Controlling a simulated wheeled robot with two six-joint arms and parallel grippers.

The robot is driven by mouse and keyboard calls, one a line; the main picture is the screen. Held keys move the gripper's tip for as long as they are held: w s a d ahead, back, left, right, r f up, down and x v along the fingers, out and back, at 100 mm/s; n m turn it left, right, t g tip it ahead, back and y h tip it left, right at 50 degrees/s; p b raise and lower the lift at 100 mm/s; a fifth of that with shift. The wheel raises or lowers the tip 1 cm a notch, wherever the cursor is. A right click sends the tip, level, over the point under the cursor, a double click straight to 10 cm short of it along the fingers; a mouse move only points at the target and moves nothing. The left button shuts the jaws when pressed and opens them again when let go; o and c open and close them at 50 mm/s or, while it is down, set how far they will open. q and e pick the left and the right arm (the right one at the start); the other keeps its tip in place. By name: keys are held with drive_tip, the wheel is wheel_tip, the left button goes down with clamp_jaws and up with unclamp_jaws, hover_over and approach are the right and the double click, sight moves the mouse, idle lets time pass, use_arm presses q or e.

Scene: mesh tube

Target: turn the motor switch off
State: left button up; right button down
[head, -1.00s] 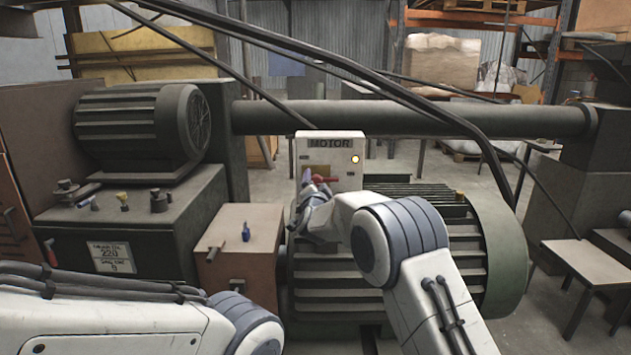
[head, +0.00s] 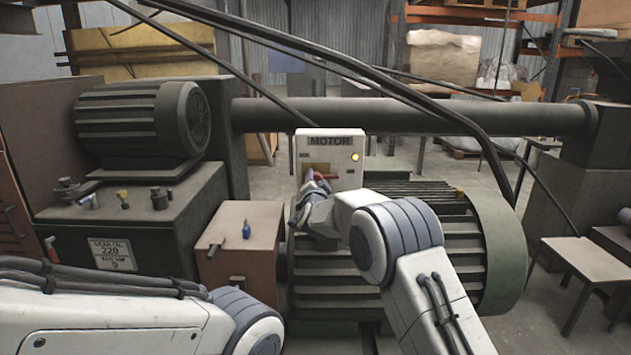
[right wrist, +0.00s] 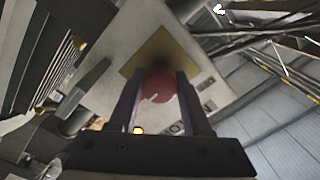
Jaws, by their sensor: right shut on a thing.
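The white motor box (head: 348,152), labelled MOTOR, stands upright behind the ribbed green motor. An amber lamp (head: 355,157) glows on its upper right. A red switch handle (head: 326,175) sits on a yellow plate (head: 315,168) at the box's lower front. My right gripper (head: 314,182) is at the handle, shut on it. In the right wrist view the round red end of the handle (right wrist: 160,84) sits between the two fingers. The fingers and wrist hide part of the handle and plate in the head view. My left gripper is out of view; only its arm shows at lower left.
The green motor housing (head: 500,250) lies below and right of the box. Black cables (head: 440,122) and a thick horizontal pipe (head: 270,117) cross behind and above.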

drive_tip(key=n+p, duration=0.2)
drive_tip(key=n, duration=0.1)
drive_tip(key=n+p, duration=0.2)
drive_tip(key=n, duration=0.3)
drive_tip(key=shift+n+p, duration=0.3)
drive_tip(key=shift+n, duration=0.1)
drive_tip(key=n+p, duration=0.2)
drive_tip(key=n, duration=0.3)
drive_tip(key=shift+f+n+p, duration=0.1)
drive_tip(key=shift+n+p, duration=0.55)
drive_tip(key=shift+n, duration=1.35)
drive_tip(key=shift+c, duration=1.7)
unclamp_jaws()
